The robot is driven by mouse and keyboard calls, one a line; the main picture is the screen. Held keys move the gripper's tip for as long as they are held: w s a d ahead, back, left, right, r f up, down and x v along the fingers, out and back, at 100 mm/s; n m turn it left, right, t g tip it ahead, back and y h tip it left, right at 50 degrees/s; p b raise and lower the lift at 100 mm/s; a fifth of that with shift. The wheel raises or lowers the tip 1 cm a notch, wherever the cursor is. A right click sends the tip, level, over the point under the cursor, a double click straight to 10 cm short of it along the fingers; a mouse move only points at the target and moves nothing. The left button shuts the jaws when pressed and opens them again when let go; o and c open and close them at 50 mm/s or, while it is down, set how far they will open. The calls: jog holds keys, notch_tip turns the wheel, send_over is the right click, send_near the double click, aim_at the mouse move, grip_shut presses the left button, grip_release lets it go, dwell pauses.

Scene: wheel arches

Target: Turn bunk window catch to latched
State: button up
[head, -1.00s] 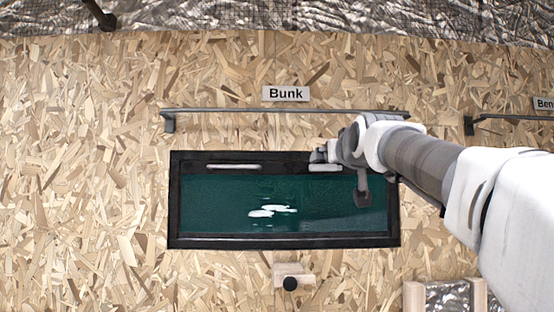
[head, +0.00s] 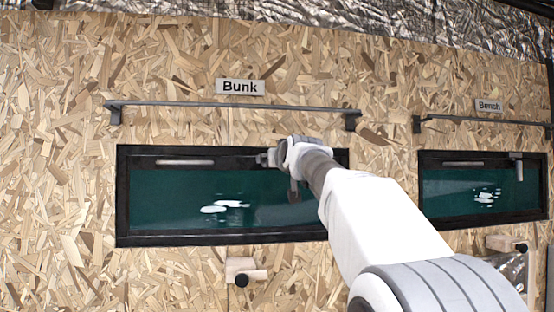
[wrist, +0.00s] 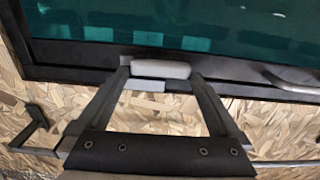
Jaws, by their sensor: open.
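The bunk window (head: 205,203) has a black frame and dark green glass, under the "Bunk" sign (head: 240,87). Its catch is a short pale grey lever (wrist: 160,69) on a small grey plate (wrist: 143,85). In the wrist view the lever lies lengthwise along the frame. My gripper (wrist: 160,76) is open, with one finger beside each end of the lever; I cannot tell whether they touch it. In the head view my gripper (head: 270,158) is at the right part of the window's top edge and mostly hides the catch.
A grey rail (head: 230,107) runs along the wall above the window. A long grey handle (head: 185,162) is on the frame's left part. A wooden block with a black knob (head: 242,278) sits below. The bench window (head: 480,195) is at right, its catch (head: 518,167) pointing down.

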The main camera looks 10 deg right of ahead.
jog(key=shift+c, duration=0.2)
jog(key=c, duration=1)
jog(key=shift+o, duration=0.2)
jog(key=shift+f, duration=0.1)
jog(key=f+n+b, duration=0.1)
jog(key=n, duration=0.3)
jog(key=n+b, duration=0.1)
jog(key=n, duration=0.3)
jog(key=f+n+b, duration=0.1)
jog(key=n, duration=0.4)
jog(key=shift+d+f, duration=0.35)
jog(key=shift+d+f+n, duration=0.15)
jog(key=shift+d+n, duration=0.05)
jog(key=shift+n, duration=0.95)
jog(key=shift+d+f+n, duration=0.1)
jog(key=shift+d+n, duration=0.1)
jog(key=shift+n, duration=0.95)
jog(key=shift+b, duration=0.3)
